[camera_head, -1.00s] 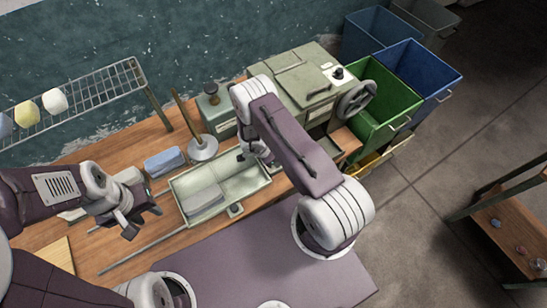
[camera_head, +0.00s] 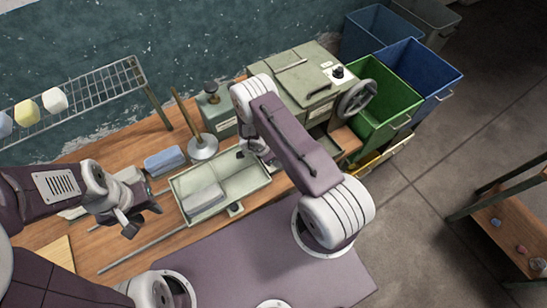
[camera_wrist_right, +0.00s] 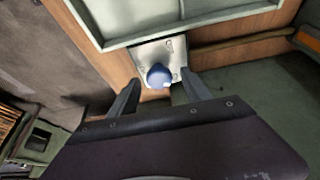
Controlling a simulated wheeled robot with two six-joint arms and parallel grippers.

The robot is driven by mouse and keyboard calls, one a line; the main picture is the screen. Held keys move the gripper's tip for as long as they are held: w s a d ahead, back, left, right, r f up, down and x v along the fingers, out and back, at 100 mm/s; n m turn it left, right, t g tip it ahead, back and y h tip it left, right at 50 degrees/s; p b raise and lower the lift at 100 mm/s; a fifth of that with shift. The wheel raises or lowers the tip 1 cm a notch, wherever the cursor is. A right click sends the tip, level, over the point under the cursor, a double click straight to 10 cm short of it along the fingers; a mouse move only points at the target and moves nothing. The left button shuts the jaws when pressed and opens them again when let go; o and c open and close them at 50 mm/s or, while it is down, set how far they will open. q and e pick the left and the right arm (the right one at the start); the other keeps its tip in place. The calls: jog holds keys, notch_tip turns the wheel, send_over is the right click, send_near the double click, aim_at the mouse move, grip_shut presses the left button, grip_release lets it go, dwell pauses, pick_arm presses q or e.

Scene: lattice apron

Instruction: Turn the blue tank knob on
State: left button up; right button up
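The blue tank knob (camera_wrist_right: 158,76) sits on a pale metal plate (camera_wrist_right: 177,50) beside the tank's rim in the right wrist view. My right gripper (camera_wrist_right: 160,80) is open, with one finger on each side of the knob in the picture; I cannot tell whether they touch it. The pale green tank (camera_head: 185,212) stands on the wooden bench in the head view. I cannot make out the knob there. My right gripper (camera_head: 252,154) shows partly at the tank's far right end, below my forearm. My left gripper (camera_head: 143,218) is open and empty, left of the tank.
A stand with a wooden rod (camera_head: 203,147) and a green machine (camera_head: 300,72) are close by. Green (camera_head: 384,105) and blue (camera_head: 415,72) bins stand right.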

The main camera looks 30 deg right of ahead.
jog(key=shift+a+r, duration=0.15)
jog(key=shift+r, duration=0.15)
jog(key=b+v, duration=0.1)
jog(key=v, duration=0.7)
jog(key=shift+r, duration=0.2)
